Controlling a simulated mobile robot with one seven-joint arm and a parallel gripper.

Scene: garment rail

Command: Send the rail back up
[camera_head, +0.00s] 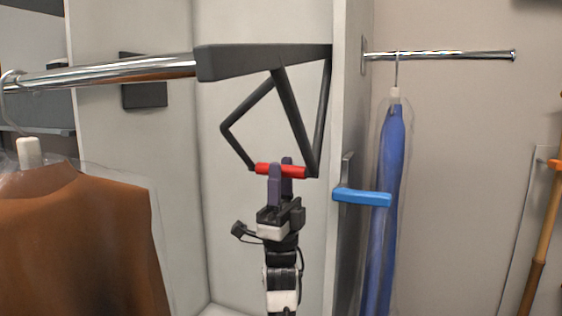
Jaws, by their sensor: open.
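The chrome rail (120,72) runs across the left and ends in a dark grey bracket (262,61). Dark arms (294,118) hang from the bracket and meet at a short red handle (262,168). My gripper (281,168) points up from below, with its two purple fingers at the red handle. The fingers are open, and parts of them cover the middle of the handle. I cannot tell whether they touch it.
A brown garment (75,240) in a clear cover hangs from the rail at left. Right of a white panel edge (341,100), a blue garment (384,215) hangs on a fixed chrome rod (440,55). A blue-handled lever (362,196) sticks out near my gripper's right.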

